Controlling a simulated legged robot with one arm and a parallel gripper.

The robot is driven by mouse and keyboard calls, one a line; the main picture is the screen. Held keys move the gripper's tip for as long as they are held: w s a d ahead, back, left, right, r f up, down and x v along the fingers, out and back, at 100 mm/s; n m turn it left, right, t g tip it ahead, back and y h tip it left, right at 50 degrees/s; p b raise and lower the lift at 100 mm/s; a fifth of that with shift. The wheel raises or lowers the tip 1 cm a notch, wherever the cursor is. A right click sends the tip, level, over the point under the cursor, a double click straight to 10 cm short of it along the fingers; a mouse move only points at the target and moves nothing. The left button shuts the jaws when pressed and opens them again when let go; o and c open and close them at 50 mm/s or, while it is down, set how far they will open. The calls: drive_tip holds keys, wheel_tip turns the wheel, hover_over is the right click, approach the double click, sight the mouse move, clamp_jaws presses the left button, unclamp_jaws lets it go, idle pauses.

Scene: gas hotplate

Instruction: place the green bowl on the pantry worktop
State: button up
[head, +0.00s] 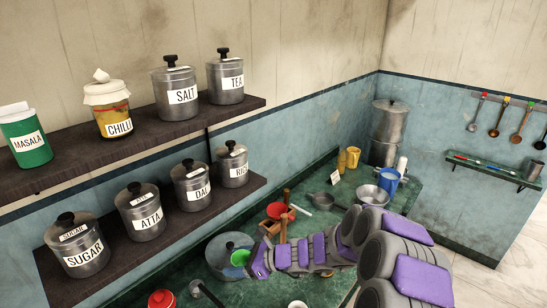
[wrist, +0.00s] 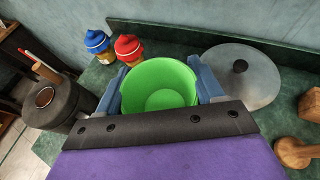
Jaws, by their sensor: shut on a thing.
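The green bowl (head: 240,257) is held in my gripper (head: 257,260) at the lower middle of the head view. In the wrist view the bowl (wrist: 162,85) stands open side up between the two blue-grey fingers of my gripper (wrist: 158,88), which press on its left and right sides. It looks empty. I cannot tell whether the bowl's base touches the worktop.
A grey lid with a black knob (wrist: 240,72) lies close to the bowl's right. Blue-capped (wrist: 98,45) and red-capped (wrist: 129,48) jars stand behind left. A dark canister (wrist: 55,103) is at left, wooden items (wrist: 297,152) at right. Shelves of labelled tins (head: 150,212) hang above.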

drive_tip(key=w+d+r+m+t+h, duration=0.4)
drive_tip(key=w+d+r+m+t, duration=0.25)
drive_tip(key=d+r, duration=0.55)
drive_tip(key=s+d+r+m+t+h, duration=0.1)
drive_tip(key=d+r+m+t+h, duration=0.2)
drive_tip(key=d, duration=1)
wheel_tip(320, 180, up, 2)
drive_tip(key=shift+d+r+m+h, duration=0.2)
drive_tip(key=shift+d+m+h, duration=0.1)
drive_tip(key=shift+m+h, duration=0.85)
